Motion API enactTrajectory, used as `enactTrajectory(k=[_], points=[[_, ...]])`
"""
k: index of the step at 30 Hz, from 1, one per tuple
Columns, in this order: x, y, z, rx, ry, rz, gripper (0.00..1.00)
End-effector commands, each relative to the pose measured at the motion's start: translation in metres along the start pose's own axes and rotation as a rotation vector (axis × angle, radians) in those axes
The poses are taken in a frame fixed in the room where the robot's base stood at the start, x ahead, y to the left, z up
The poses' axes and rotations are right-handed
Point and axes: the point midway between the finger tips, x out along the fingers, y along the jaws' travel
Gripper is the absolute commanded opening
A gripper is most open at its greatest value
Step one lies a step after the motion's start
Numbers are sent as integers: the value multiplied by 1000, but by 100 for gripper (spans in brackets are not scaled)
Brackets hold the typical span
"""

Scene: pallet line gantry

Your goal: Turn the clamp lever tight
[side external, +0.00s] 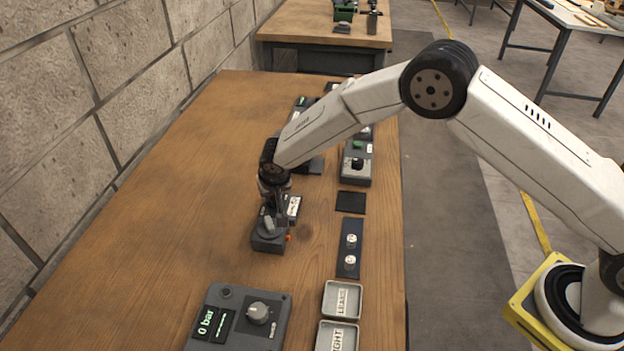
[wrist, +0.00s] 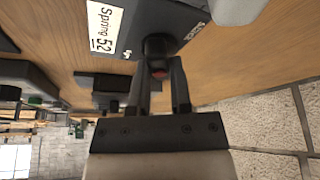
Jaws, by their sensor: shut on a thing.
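The clamp unit is a dark grey block (side external: 268,240) on the wooden bench, below my gripper (side external: 272,207). It has a small red-orange part at its right side. In the wrist view the dark block (wrist: 150,22) carries a white label reading "Spring 52". My gripper (wrist: 160,78) has its two fingers on either side of a dark rounded knob (wrist: 157,46), apparently the lever's end, with a red spot under it. It is shut on this knob. The lever's full shape and angle are hidden by the fingers.
A panel reading "0 bar" with a dial (side external: 258,313) stands in the foreground. Two labelled trays (side external: 342,300) and a dark plate with two round knobs (side external: 350,248) lie right of the clamp. More control boxes (side external: 356,165) stand behind. The bench's left side is clear beside a stone wall.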

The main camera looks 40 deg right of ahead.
Motion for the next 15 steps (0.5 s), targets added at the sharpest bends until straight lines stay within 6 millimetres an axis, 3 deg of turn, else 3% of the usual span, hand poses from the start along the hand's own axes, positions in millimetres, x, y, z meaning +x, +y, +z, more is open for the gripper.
enactTrajectory(k=[15], points=[[1,-2,1,355,-2,149,0]])
